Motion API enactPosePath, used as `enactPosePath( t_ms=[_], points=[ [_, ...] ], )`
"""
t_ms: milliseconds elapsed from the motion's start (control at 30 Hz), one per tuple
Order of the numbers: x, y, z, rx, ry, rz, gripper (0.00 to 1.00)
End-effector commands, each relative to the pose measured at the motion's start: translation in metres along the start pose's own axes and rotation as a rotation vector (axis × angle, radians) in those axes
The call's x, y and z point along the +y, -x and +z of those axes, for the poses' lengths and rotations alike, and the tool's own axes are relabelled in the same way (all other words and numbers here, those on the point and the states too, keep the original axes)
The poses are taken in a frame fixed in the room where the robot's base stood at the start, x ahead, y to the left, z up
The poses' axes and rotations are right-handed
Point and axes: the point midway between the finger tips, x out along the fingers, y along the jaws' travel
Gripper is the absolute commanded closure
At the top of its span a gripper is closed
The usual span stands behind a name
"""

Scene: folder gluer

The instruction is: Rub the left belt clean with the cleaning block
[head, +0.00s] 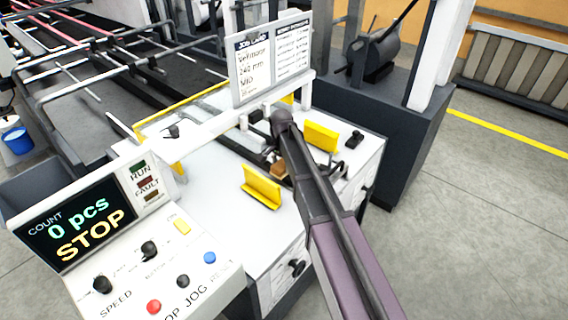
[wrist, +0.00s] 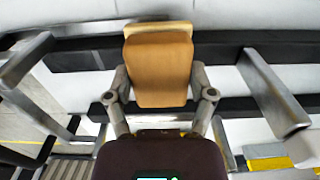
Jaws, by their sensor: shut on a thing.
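My gripper (wrist: 160,88) is shut on the cleaning block, a tan-orange block (wrist: 158,66) with a paler strip along its far edge. In the wrist view the block lies across a dark belt (wrist: 82,55); I cannot tell whether it touches it. A second dark belt (wrist: 250,106) runs parallel, nearer the wrist. In the head view my gripper (head: 279,155) points down at the white machine bed, and a small brown part of the block (head: 278,169) shows beside it. A dark belt (head: 236,149) leads up to it. The arm hides much of the belts there.
Yellow guides (head: 262,187) and (head: 321,137) stand on either side of my gripper. A white crossbar (head: 205,126) and a job card (head: 270,61) stand close behind. The control panel (head: 85,225) reads STOP and 0 pcs. Clear floor lies at right.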

Motion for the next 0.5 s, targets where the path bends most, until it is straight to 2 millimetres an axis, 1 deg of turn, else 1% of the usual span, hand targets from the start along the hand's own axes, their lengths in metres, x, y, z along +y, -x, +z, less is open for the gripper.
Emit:
enactPosePath(
  t_ms=[100,233,500],
  points=[
    [0.000,0.001,0.009,0.000,0.002,0.000,0.68],
    [0.000,0.001,0.016,0.000,0.002,0.000,0.68],
    [0.000,0.001,0.020,0.000,0.001,0.000,0.68]
  ],
)
